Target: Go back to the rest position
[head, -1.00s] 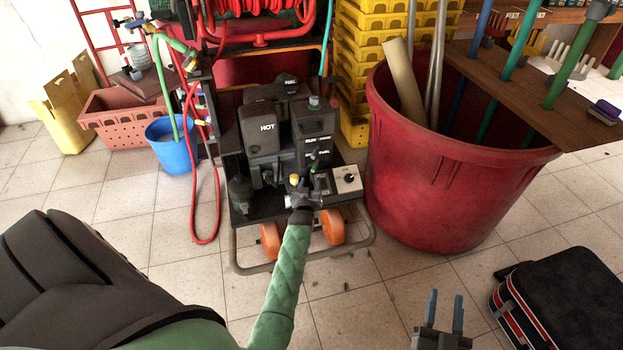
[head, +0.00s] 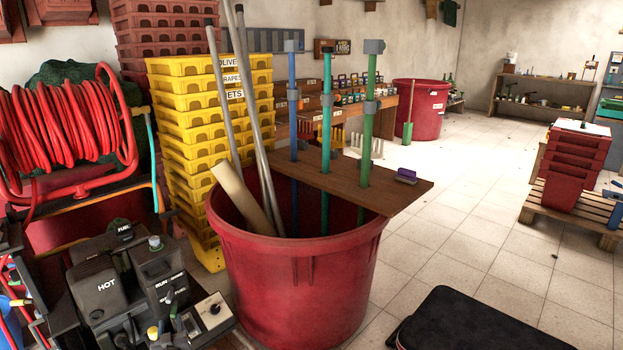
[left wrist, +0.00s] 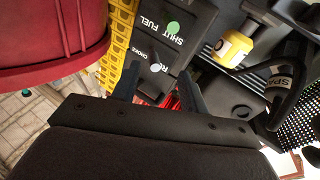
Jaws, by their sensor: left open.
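My left gripper (left wrist: 157,78) shows in the left wrist view, its two dark fingers apart with nothing seen between them. Beyond the fingers is the black engine machine (left wrist: 165,40) with its fuel and choke panel. I cannot tell how far the fingers are from it. In the head view this machine (head: 150,270) stands at the lower left. I cannot make out either gripper in the head view, and my right gripper is not seen.
A big red tub (head: 300,285) holding poles stands right of the machine, with a brown board (head: 400,193) across it. Yellow crates (head: 185,130) and a red hose reel (head: 70,130) stand behind. A black case (head: 480,325) lies at lower right. The tiled floor (head: 480,235) is open beyond.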

